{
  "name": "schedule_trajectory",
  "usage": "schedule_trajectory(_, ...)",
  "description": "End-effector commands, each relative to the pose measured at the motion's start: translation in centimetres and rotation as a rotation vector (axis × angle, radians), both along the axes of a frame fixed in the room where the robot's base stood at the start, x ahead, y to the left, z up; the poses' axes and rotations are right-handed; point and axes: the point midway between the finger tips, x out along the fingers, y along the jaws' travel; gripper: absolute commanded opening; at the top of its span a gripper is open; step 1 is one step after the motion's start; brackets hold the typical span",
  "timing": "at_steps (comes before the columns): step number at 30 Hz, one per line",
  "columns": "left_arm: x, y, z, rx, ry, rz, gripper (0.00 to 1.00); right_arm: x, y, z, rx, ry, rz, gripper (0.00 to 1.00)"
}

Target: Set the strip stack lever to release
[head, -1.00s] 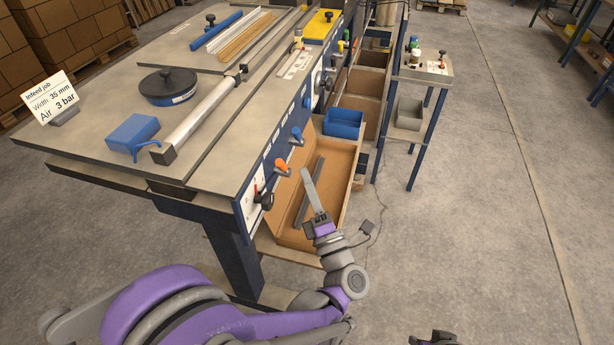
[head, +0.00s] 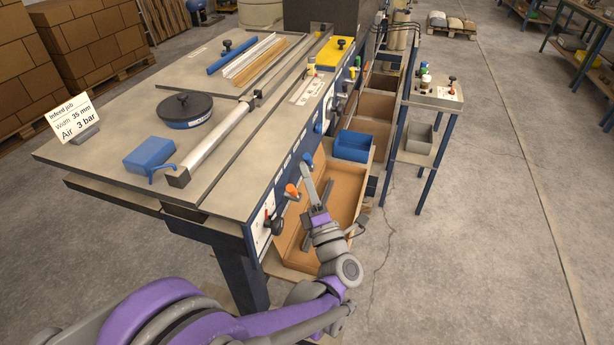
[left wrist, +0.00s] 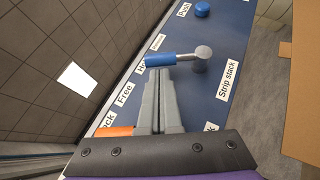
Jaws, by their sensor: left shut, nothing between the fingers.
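The strip stack lever has a blue handle (left wrist: 174,60) and a round grey pivot (left wrist: 203,52) in the left wrist view, beside the "Strip stack" label (left wrist: 228,80). Its handle points left, toward a small label partly hidden by it. In the head view the blue lever (head: 309,158) is on the machine's blue front panel. My left gripper (head: 306,173) is shut and empty. Its fingertips (left wrist: 160,82) are right at the lower side of the blue handle; I cannot tell whether they touch it. My right gripper is out of view.
An orange lever (head: 292,190) and a dark knob (head: 274,227) are nearer on the panel. A blue button (left wrist: 202,9) is beyond the lever. Below are an open cardboard box (head: 346,190) and a blue bin (head: 353,146).

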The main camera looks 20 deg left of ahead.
Motion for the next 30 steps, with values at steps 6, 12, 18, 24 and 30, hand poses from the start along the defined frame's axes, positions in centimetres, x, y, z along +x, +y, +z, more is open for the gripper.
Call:
schedule_trajectory(6, 0.1, 0.0, 0.4, 0.001, 0.045, -0.001, 0.00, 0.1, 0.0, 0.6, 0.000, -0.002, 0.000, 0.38)
schedule_trajectory(12, 0.2, 0.0, 0.6, 0.003, 0.072, -0.001, 0.00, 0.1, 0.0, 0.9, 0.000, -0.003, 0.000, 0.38)
schedule_trajectory(18, 0.4, 0.0, 1.1, 0.004, 0.128, -0.001, 0.00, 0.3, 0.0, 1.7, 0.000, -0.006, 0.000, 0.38)
schedule_trajectory(24, 1.0, -0.1, 2.0, 0.007, 0.250, -0.003, 0.00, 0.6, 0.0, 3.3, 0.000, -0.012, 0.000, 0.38)
schedule_trajectory(30, 1.9, -0.1, 3.1, 0.013, 0.436, -0.003, 0.00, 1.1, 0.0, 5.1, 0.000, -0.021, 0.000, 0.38)
